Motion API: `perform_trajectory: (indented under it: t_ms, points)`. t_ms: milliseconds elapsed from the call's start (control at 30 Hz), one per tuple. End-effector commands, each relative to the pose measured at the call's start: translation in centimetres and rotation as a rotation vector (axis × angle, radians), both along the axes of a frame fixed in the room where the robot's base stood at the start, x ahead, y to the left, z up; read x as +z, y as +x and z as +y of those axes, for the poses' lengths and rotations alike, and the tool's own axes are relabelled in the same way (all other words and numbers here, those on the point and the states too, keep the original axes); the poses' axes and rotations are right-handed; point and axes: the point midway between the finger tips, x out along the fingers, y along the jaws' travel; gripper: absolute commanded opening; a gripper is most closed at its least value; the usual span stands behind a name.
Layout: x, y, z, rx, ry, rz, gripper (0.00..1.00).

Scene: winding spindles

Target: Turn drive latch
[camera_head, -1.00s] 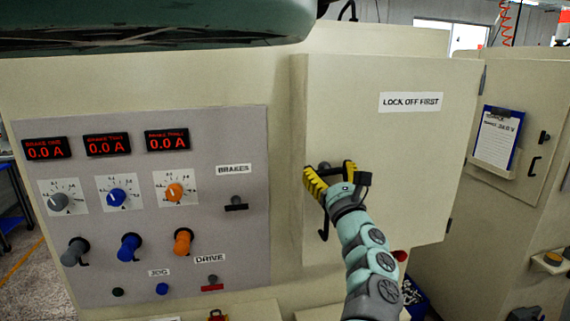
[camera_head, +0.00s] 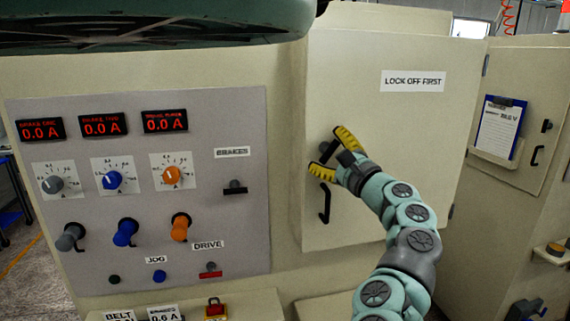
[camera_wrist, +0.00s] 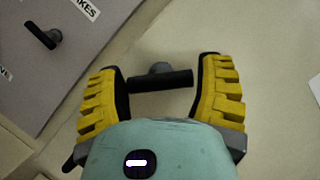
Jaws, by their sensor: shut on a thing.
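The black bar-shaped door latch (camera_wrist: 160,82) on a grey hub lies between the two yellow fingers of my gripper (camera_wrist: 160,65) in the wrist view. The fingers stand wide apart, one at each end of the bar, holding it lengthwise. In the head view my gripper (camera_head: 336,155) is at the left edge of the beige cabinet door (camera_head: 410,140), partly hiding the latch (camera_head: 325,149). The door is closed and labelled LOCK OFF FIRST. A red-handled switch (camera_head: 211,274) sits under a DRIVE label on the panel.
A black pull handle (camera_head: 325,203) hangs just below my gripper. The grey control panel (camera_head: 80,190) with several knobs is to the left. A clipboard (camera_head: 500,128) hangs on the cabinet at right. A ledge (camera_head: 255,305) runs below the panel.

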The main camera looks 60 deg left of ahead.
Motion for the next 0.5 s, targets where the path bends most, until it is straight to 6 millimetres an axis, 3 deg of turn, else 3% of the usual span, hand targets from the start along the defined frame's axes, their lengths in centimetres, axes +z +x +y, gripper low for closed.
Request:
perform_trajectory:
  t_ms: [500]
  points:
    - [-0.13,0.02,0.03,-0.004,-0.165,-0.418,0.33]
